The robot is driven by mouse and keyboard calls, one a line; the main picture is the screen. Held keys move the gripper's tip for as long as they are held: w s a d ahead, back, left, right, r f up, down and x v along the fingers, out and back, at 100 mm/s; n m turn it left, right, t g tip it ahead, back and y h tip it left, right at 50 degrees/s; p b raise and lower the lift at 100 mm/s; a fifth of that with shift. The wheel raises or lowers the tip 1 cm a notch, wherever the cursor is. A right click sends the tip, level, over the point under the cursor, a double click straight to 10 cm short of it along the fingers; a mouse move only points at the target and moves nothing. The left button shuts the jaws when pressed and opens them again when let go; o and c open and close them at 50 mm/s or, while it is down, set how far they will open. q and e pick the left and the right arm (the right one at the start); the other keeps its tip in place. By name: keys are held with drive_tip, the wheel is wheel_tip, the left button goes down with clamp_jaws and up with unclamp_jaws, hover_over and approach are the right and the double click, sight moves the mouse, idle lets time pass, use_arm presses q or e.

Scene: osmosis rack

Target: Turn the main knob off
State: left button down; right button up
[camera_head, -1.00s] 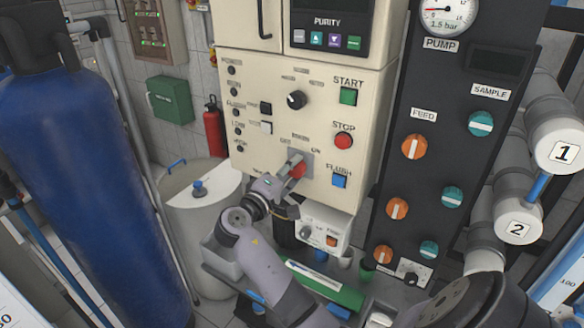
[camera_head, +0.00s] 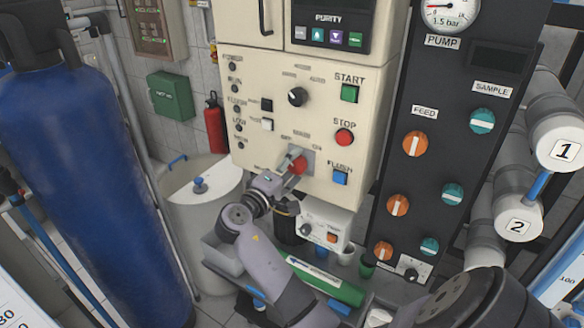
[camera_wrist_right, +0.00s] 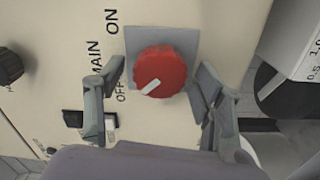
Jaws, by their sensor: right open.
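The red main knob (camera_head: 297,165) sits on a grey plate low on the cream control panel. In the right wrist view the knob (camera_wrist_right: 160,70) shows almost whole. Its white mark lies at the lower left edge, on the side of the word OFF; ON is printed farther up. My right gripper (camera_head: 292,164) is at the knob. In the wrist view its open fingers (camera_wrist_right: 163,72) stand on either side of the knob, with a gap on the left and the right finger close to the rim; contact there is unclear. My left gripper is not in view.
Above the knob are the red STOP button (camera_head: 344,137) and green START button (camera_head: 349,93); the blue FLUSH button (camera_head: 340,178) is to its right. A small white box (camera_head: 322,232) hangs below the panel. The dark pump panel (camera_head: 448,150) stands right, the blue tank (camera_head: 85,180) left.

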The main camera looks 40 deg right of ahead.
drive_tip(key=shift+a, duration=0.25)
drive_tip(key=v, duration=1.1)
drive_tip(key=shift+s+a, duration=0.2)
drive_tip(key=shift+a, duration=0.05)
